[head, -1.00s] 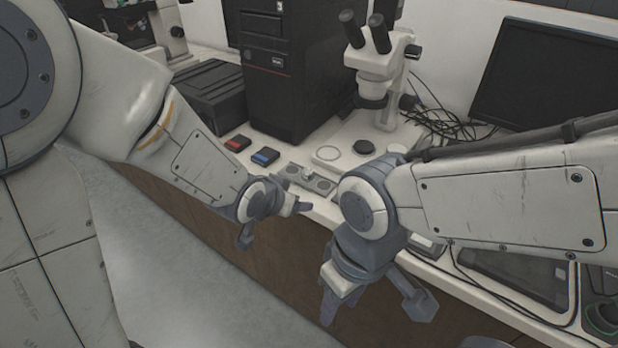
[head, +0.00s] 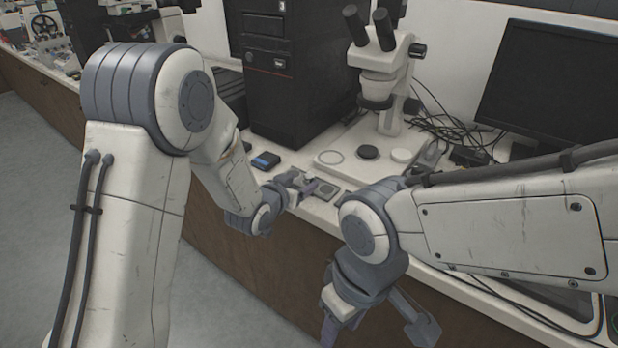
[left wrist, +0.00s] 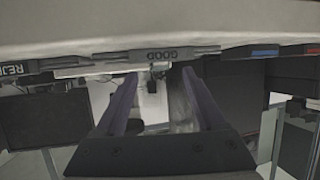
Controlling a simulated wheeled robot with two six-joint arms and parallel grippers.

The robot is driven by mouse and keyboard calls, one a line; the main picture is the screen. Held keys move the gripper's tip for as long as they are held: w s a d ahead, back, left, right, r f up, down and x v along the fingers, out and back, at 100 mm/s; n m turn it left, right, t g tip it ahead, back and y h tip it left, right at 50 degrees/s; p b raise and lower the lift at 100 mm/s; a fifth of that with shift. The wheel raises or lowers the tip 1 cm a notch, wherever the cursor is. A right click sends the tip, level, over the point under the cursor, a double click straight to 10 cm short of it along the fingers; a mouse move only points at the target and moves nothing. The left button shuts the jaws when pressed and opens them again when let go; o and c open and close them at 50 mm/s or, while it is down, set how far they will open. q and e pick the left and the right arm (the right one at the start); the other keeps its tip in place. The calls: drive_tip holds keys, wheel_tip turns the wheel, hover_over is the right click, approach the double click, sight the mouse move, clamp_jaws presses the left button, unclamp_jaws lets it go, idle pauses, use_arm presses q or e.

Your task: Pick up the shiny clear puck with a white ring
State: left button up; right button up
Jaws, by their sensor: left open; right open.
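I cannot clearly make out the clear puck with a white ring. A pale outlined circle (head: 330,157) shows on the microscope base in the head view, and I cannot tell whether it is a puck or a marking. My left gripper (head: 304,186) is open over the bench's front edge, at the grey fixture (head: 338,192), and hides part of it. Its spread fingers also show in the left wrist view (left wrist: 155,92), with no object visibly held between them. My right gripper (head: 377,328) is open and hangs low in front of the bench, away from the fixture.
A microscope (head: 382,75), black disc (head: 368,152) and white disc (head: 401,156) stand behind the fixture. Loose cables (head: 455,135) and a monitor (head: 550,75) are right.

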sight(307, 178)
use_arm(q)
drive_tip(key=x, duration=0.3)
drive_tip(key=shift+w+d+f, duration=0.1)
drive_tip(key=shift+w+d, duration=0.1)
drive_tip(key=shift+w, duration=0.05)
clamp_jaws()
